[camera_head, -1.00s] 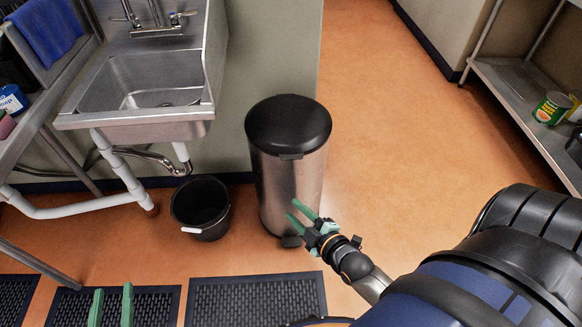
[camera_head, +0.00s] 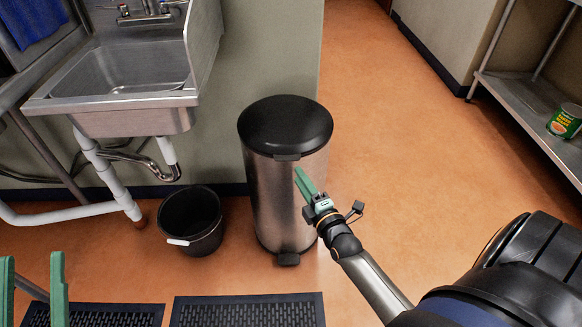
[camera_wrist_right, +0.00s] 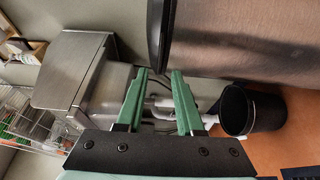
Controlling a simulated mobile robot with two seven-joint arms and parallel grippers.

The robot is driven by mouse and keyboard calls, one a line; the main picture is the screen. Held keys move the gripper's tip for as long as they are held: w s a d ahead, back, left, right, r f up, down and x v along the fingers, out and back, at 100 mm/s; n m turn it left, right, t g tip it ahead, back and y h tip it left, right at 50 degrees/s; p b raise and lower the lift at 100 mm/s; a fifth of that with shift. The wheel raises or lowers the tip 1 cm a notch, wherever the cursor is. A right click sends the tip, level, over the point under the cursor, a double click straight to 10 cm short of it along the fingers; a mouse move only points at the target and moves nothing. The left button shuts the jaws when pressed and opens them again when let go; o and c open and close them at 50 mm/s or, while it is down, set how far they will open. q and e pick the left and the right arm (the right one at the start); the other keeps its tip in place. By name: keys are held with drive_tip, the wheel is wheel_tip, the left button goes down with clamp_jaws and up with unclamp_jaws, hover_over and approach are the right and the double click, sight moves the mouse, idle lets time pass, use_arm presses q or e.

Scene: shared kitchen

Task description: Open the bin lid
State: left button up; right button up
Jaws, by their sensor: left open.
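The bin (camera_head: 272,205) is a steel cylinder with a black domed lid (camera_head: 285,122), which is shut. A small tab (camera_head: 287,157) sticks out at the lid's front, and a black pedal (camera_head: 287,259) is at the base. My right gripper (camera_head: 303,178) is in front of the bin's upper body, just below the lid's rim. In the right wrist view its green fingers (camera_wrist_right: 158,75) are apart and empty, with the lid's dark edge (camera_wrist_right: 156,35) just beyond the tips. My left gripper (camera_head: 32,265) is open and empty at the lower left, away from the bin.
A black bucket (camera_head: 192,222) stands left of the bin, under the steel sink (camera_head: 120,80) and its white pipes. Black floor mats (camera_head: 248,311) lie in front. A steel shelf with a green can (camera_head: 565,121) is at the right. Orange floor right of the bin is clear.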

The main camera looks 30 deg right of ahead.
use_arm(q)
drive_tip(key=s+r+m+h+b, duration=0.1)
drive_tip(key=s+r+m+h, duration=0.3)
drive_tip(key=r+h, duration=0.1)
drive_tip(key=shift+s+d+r+h+b, duration=0.3)
drive_tip(key=shift+s+d+h+b, duration=0.05)
drive_tip(key=shift+d+h, duration=0.1)
use_arm(e)
drive_tip(key=shift+w+d, duration=0.2)
drive_tip(key=shift+w, duration=0.85)
drive_tip(key=shift+w+d, duration=0.15)
drive_tip(key=shift+w, duration=0.9)
drive_tip(key=shift+w+d, duration=0.2)
drive_tip(key=shift+w, duration=0.85)
drive_tip(key=shift+c, duration=0.3)
clamp_jaws()
